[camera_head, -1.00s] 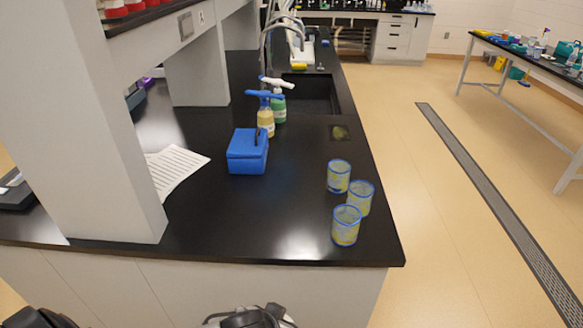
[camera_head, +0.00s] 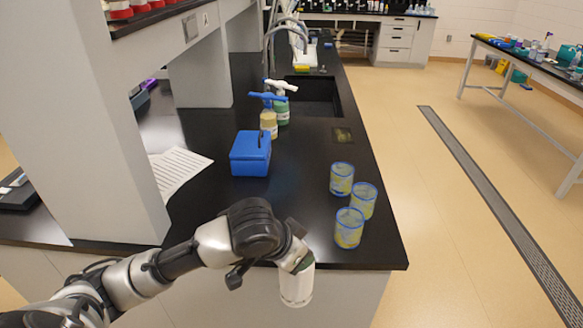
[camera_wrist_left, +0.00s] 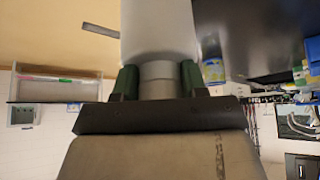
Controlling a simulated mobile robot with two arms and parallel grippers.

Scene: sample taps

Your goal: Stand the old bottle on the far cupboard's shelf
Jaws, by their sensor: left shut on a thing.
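My left gripper (camera_head: 290,254) reaches in from the left, just off the near edge of the black bench in the head view. It is shut on a white bottle (camera_head: 297,285), which hangs below the fingers, slightly tilted in the picture. In the left wrist view the green finger pads of the gripper (camera_wrist_left: 158,80) close on the neck of the bottle (camera_wrist_left: 158,28), whose body fills the top middle. I cannot tell for sure which unit is the far cupboard; a white shelf-like unit (camera_wrist_left: 58,74) shows in the wrist view. My right gripper is not in view.
On the bench (camera_head: 300,225) stand several things: yellow-and-blue cups (camera_head: 349,228) near the right corner, a blue box (camera_head: 250,154) and pump bottles (camera_head: 268,123). A white post (camera_head: 95,120) rises at left. The floor (camera_head: 430,200) right of the bench is open.

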